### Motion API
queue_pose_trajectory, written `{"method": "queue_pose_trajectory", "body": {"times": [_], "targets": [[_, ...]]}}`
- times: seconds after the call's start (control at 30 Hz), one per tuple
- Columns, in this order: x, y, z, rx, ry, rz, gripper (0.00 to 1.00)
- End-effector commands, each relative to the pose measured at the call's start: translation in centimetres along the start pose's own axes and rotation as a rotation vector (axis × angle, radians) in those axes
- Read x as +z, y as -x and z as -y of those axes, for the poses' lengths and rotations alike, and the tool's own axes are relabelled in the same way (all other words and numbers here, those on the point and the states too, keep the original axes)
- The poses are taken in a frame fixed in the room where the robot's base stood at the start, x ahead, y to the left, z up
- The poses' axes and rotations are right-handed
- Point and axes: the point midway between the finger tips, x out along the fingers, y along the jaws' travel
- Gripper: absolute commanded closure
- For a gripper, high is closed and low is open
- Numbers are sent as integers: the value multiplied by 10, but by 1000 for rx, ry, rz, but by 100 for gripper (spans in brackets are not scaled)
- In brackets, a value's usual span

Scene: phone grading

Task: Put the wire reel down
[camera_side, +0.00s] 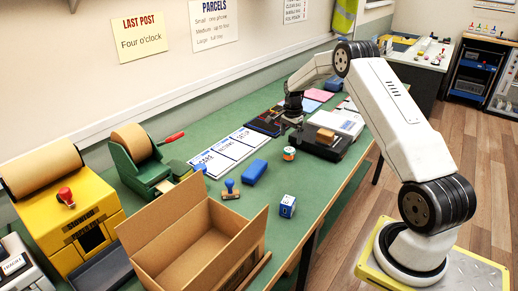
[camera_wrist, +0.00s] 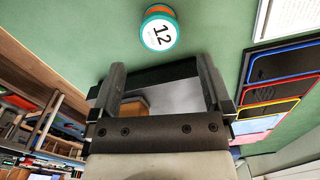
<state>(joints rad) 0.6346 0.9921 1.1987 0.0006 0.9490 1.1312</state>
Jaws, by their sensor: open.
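The small round reel (camera_side: 289,153), with a teal and orange side and a white top, stands on the green bench (camera_side: 310,183), apart from my gripper. In the wrist view the reel (camera_wrist: 158,31) shows the number 12 on its white face, beyond my fingertips. My gripper (camera_wrist: 160,68) is open, with nothing held between its fingers. In the side view my gripper (camera_side: 292,112) is small and partly hidden, behind the reel near the dark trays.
A scale (camera_side: 345,122) with a tan parcel (camera_side: 325,135) stands right of the reel. Coloured trays (camera_side: 265,124) lie behind it. An open carton (camera_side: 190,270) stands in front.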

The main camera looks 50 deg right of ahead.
Motion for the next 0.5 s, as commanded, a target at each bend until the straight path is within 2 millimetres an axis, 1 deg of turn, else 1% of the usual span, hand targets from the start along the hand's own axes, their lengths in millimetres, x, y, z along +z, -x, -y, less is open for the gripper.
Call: {"method": "queue_pose_trajectory", "body": {"times": [0.03,0.1,0.23,0.33,0.5], "targets": [[0,10,0,-2,0,-1,0],[0,20,0,-2,0,-1,0],[0,36,0,-1,0,-1,0],[0,44,0,0,0,0,0],[0,51,0,1,0,0,0]]}}
